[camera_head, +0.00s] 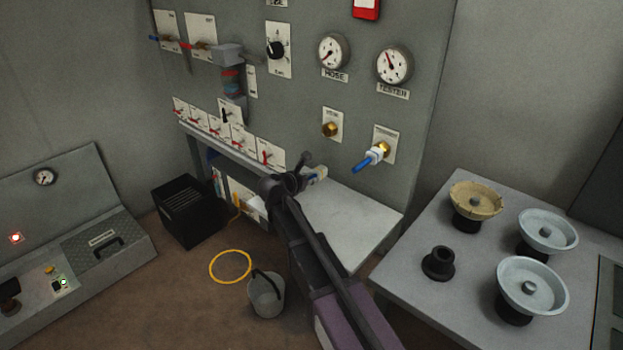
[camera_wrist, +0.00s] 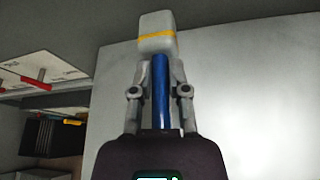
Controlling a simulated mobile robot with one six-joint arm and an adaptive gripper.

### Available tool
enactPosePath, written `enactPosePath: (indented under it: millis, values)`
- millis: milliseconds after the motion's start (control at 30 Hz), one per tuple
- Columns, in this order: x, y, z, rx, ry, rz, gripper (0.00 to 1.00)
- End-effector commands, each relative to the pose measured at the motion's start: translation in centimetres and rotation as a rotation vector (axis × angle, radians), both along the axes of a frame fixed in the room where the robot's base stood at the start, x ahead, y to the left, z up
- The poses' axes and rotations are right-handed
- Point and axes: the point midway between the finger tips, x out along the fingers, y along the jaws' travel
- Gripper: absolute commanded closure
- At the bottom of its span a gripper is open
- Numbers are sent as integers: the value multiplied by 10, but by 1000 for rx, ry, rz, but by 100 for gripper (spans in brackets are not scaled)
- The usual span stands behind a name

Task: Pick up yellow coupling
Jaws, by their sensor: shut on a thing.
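The yellow coupling (camera_wrist: 157,26), a white block with a yellow band and a blue stem, is in my gripper (camera_wrist: 158,66). The two fingers are shut on it from both sides, and the blue stem runs back between them toward the wrist. In the head view, my gripper (camera_head: 305,178) is low in front of the panel, above the light worktop. I cannot tell whether the coupling touches the worktop.
A blue and white coupling (camera_head: 370,160) sits on a brass fitting of the grey panel (camera_head: 430,70). A bare brass fitting (camera_head: 330,129) is left of it. The worktop (camera_head: 355,215) is clear at right. A bucket (camera_head: 265,298) and yellow ring (camera_head: 230,282) lie below.

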Motion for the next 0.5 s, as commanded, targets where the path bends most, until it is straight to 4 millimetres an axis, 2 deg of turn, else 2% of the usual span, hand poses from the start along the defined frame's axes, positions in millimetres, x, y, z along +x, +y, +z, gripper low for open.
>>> enactPosePath:
  millis: [33,100,300,500]
  values:
    - [-21,-1,1,0,1,1,100]
    - [-37,-2,2,0,1,1,100]
    - [-84,-2,6,0,1,1,100]
    - [-123,-1,10,0,1,1,100]
